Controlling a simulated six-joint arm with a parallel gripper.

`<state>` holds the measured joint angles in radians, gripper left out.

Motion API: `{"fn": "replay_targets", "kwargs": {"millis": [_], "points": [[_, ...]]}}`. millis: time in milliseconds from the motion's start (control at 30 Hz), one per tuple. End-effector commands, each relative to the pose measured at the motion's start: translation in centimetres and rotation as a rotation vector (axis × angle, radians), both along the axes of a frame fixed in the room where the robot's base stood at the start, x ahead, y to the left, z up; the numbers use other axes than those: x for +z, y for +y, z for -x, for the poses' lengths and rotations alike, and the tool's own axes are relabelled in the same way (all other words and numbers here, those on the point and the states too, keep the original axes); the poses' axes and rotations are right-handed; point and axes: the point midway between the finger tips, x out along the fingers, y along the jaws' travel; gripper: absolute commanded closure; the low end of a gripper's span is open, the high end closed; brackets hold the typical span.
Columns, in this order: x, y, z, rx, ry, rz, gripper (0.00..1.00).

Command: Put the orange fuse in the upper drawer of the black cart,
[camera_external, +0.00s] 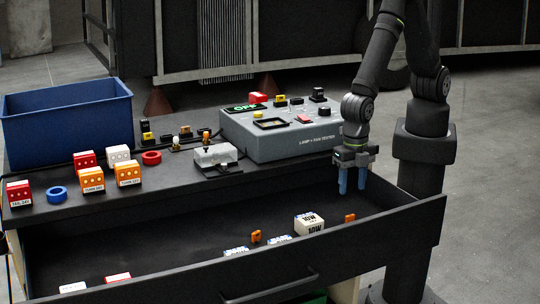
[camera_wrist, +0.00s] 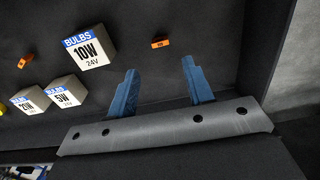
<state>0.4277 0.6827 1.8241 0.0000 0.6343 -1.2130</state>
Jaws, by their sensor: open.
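The black cart's upper drawer (camera_external: 375,226) is pulled open, and I look down into it in the wrist view. One small orange fuse (camera_external: 349,217) lies on the drawer floor toward its right end; it also shows in the wrist view (camera_wrist: 160,43), ahead of my fingertips. A second small orange piece (camera_external: 256,237) is in the drawer farther left, near the bulb boxes; it also shows in the wrist view (camera_wrist: 25,61). My gripper (camera_external: 352,188) has its blue fingers apart and empty, pointing down above the drawer's right end; they also show in the wrist view (camera_wrist: 158,82).
A white 10W bulb box (camera_external: 309,224) and lower boxes sit in the drawer. On the cart top stand a blue bin (camera_external: 68,122), a grey lamp and fuse tester (camera_external: 285,145), and several red, white and orange boxes. The drawer's right floor is mostly free.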

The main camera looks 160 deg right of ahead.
Motion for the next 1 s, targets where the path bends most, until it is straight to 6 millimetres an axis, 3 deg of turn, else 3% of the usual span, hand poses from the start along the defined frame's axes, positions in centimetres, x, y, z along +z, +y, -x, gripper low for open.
{"fn": "replay_targets", "kwargs": {"millis": [200,600,767,1000], "points": [[1.7,0.0,0.0,0.0,0.0,0.0,0.53],[1.7,0.0,0.0,0.0,0.001,-0.001,0.53],[0.6,0.0,0.0,0.0,0.003,-0.001,0.53],[-2.9,0.0,0.1,0.0,0.004,-0.001,0.53]]}}
